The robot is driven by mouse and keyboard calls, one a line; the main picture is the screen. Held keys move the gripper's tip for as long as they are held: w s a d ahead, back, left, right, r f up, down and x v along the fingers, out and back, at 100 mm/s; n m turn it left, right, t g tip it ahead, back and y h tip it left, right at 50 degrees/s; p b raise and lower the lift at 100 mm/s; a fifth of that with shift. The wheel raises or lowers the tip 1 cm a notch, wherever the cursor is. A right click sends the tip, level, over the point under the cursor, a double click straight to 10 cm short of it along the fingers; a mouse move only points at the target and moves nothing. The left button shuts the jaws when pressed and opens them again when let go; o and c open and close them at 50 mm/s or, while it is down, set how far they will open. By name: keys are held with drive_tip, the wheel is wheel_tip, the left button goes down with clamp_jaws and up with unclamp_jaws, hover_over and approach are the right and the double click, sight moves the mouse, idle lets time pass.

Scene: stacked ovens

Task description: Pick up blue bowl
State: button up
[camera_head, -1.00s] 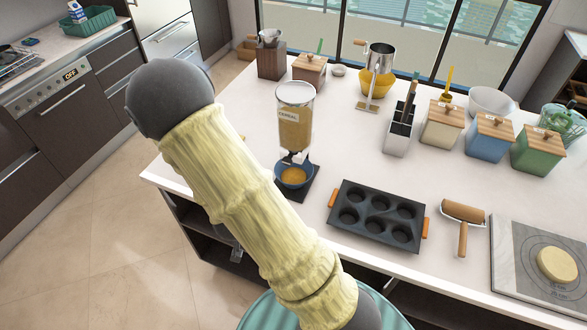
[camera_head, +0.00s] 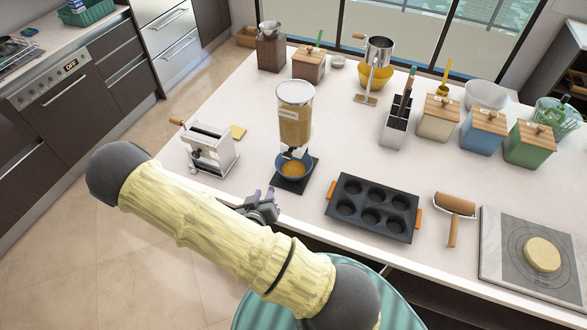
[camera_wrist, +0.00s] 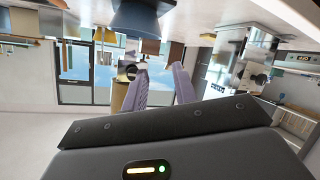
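The blue bowl (camera_head: 285,176) stands upright under the cereal dispenser (camera_head: 295,118) and holds yellow-orange contents. It rests on the dispenser's dark base (camera_head: 293,188), near the counter's front edge. My gripper (camera_head: 264,192) is in front of the counter edge, to the lower left of the bowl and apart from it. In the wrist view, which looks upside down, the bowl (camera_wrist: 133,20) shows at the top, beyond the fingertips. The two purple fingers of my gripper (camera_wrist: 157,82) are spread with nothing between them.
A white crank machine (camera_head: 209,149) stands left of the dispenser. A dark muffin tray (camera_head: 373,207) lies to its right, then a rolling pin (camera_head: 454,207) and a marble board (camera_head: 500,265). Jars line the back right. Some counter is clear behind the tray.

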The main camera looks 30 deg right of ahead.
drive_tip(key=b+x, duration=0.8)
drive_tip(key=b, duration=0.5)
drive_tip(key=shift+d+f, duration=0.1)
drive_tip(key=shift+f, duration=0.15)
drive_tip(key=shift+w+d, duration=0.25)
drive_tip(key=shift+w, duration=0.05)
drive_tip(key=shift+x, duration=0.95)
drive_tip(key=shift+w+d, duration=0.1)
drive_tip(key=shift+w, duration=0.05)
drive_tip(key=p+x, duration=0.1)
drive_tip(key=x, duration=0.5)
drive_tip(key=shift+r, duration=0.1)
